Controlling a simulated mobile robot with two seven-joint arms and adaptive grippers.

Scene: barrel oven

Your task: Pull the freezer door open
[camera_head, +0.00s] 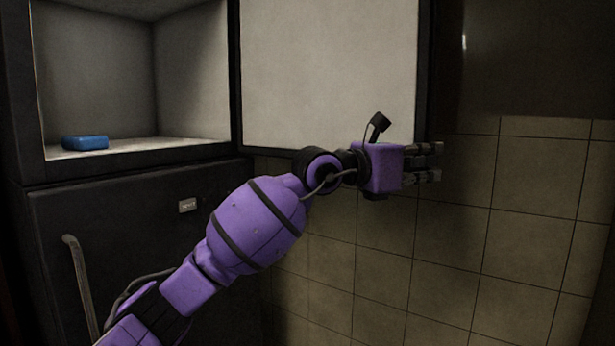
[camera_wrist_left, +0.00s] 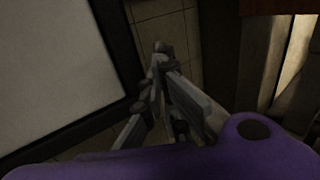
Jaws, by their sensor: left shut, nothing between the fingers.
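The freezer door (camera_head: 328,70) stands wide open in the head view, its pale inner panel facing me and its dark frame around it. My left gripper (camera_head: 438,163) is at the lower right corner of the door, pointing right, shut and empty. In the left wrist view the fingers (camera_wrist_left: 160,50) show beside the door's dark edge and pale panel (camera_wrist_left: 50,70). I cannot tell whether they touch the door. My right gripper is not in view.
Below the compartment is a shut dark lower door (camera_head: 150,240) with a curved handle (camera_head: 80,280) and a small label (camera_head: 187,205). A tiled wall (camera_head: 500,240) stands behind at the right. A dark area lies above the tiles.

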